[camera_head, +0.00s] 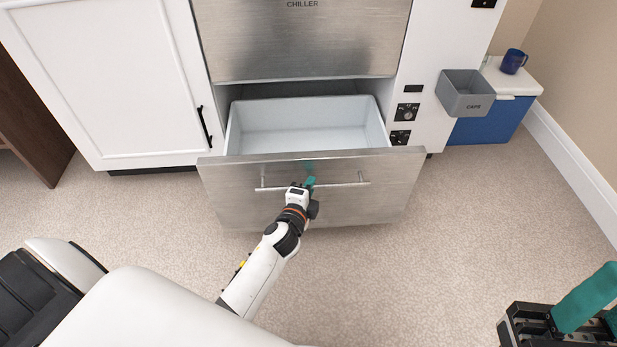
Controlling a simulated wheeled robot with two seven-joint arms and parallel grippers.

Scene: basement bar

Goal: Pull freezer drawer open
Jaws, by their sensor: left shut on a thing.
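The freezer drawer (235,202) is the lower steel-fronted drawer, below a steel front marked CHILLER (300,40). It stands well out from the cabinet, and its white inner bin (300,125) shows and looks empty. A thin bar handle (345,184) runs across its front. My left gripper (310,183) is shut on the handle near its middle; its body hides part of the bar. My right gripper (590,300) is at the bottom right corner, away from the drawer and cut off by the picture edge, so its jaw gap is unclear.
A grey CAPS bin (466,98) is fixed on the cabinet's right side. Beside it stands a blue cooler (487,127) with a white lid and a blue mug (513,61). A white cabinet door (105,80) is at left. The carpet before the drawer is clear.

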